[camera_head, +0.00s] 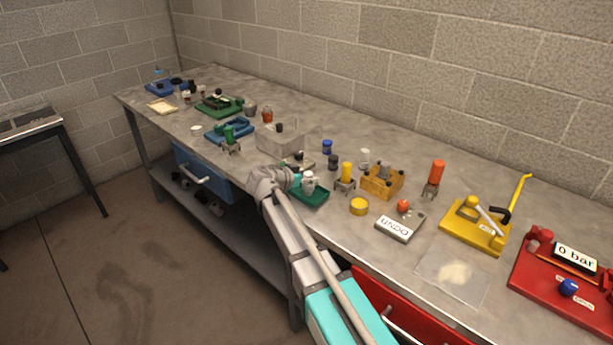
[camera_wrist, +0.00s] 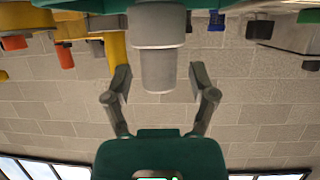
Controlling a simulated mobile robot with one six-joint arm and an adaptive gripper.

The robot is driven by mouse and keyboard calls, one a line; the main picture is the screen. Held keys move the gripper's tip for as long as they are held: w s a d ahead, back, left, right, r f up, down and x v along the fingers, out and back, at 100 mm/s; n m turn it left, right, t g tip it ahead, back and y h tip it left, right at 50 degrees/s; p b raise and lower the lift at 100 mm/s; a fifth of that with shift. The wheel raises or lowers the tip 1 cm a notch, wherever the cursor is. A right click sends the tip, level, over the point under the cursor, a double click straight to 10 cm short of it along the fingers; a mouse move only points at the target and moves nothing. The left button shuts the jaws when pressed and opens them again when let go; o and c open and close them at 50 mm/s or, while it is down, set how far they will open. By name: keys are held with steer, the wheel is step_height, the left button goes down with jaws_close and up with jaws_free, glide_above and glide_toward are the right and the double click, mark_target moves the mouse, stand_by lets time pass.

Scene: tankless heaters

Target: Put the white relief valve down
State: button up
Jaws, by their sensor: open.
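The white relief valve (camera_head: 309,181) stands upright on a small dark green tray (camera_head: 314,198) near the bench's front edge. In the wrist view, which is upside down, the pale grey-white valve (camera_wrist: 158,45) hangs from the green tray (camera_wrist: 95,4) at the top. My gripper (camera_wrist: 160,78) is open, with one finger on each side of the valve and a visible gap to both. In the head view my gripper (camera_head: 294,180) is just left of the valve and partly hidden by my arm.
A yellow cylinder on a stand (camera_head: 346,174) and dark and white caps stand close behind and right. A wooden block (camera_head: 382,182), yellow ring (camera_head: 359,206) and UNDO plate (camera_head: 399,226) lie farther right. A clear box (camera_head: 281,138) stands behind left.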

mark_target(388, 263)
steer(key=p+v, duration=0.4)
steer(key=v, duration=0.7)
steer(key=shift+s+a, duration=0.2)
steer(key=shift+s, duration=0.15)
steer(key=shift+r, duration=0.1)
